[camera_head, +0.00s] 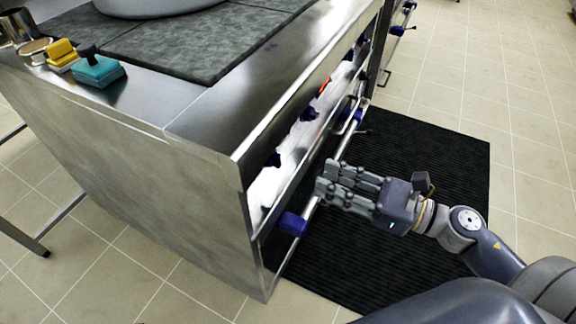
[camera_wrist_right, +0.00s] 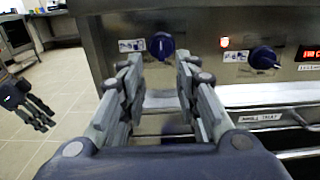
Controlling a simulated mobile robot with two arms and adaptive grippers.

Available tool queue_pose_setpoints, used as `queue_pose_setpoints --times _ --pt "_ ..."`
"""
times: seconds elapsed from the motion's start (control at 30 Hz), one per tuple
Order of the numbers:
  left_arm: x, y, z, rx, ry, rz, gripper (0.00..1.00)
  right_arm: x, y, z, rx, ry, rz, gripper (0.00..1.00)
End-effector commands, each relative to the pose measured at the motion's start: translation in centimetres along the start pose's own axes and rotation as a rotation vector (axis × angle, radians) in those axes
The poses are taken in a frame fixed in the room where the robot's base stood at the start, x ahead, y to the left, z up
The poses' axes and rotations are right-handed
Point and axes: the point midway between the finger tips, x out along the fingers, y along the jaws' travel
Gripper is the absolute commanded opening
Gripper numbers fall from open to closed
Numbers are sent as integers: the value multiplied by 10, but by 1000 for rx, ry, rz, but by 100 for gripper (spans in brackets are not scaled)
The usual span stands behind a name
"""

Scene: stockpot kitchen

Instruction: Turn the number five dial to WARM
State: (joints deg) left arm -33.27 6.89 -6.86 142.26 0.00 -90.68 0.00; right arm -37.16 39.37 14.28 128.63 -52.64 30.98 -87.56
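Several dark blue dials line the cooker's front panel. In the head view one dial (camera_head: 273,159) is near the front corner and another (camera_head: 309,113) is farther along. In the right wrist view one blue dial (camera_wrist_right: 162,45) shows between and beyond my right fingertips, and another (camera_wrist_right: 264,57) sits to the right. I cannot tell which is number five, and the small labels are unreadable. My right gripper (camera_head: 325,177) is open and empty, in front of the panel and apart from the dials; its fingers also show in the wrist view (camera_wrist_right: 160,75). My left gripper (camera_wrist_right: 35,108) shows at the wrist view's left edge.
A rail with blue end mounts (camera_head: 292,223) runs along the cooker front below the dials, close to my right gripper. A red display (camera_wrist_right: 311,54) and a lit red lamp (camera_wrist_right: 225,43) are on the panel. A black mat (camera_head: 410,260) covers the floor. Sponges (camera_head: 97,70) lie on top.

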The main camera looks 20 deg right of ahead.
Motion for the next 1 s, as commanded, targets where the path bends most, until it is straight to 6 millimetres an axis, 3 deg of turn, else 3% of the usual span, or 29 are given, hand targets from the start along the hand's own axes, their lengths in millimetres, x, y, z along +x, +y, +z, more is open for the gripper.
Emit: queue_pose_setpoints --times 0.6,1.0 --pt "-12 0 -4 0 0 0 40 78 -2 2 2 -1 -3 30" --pt "-16 -1 -6 0 1 0 40 100 -2 0 5 0 -5 30"
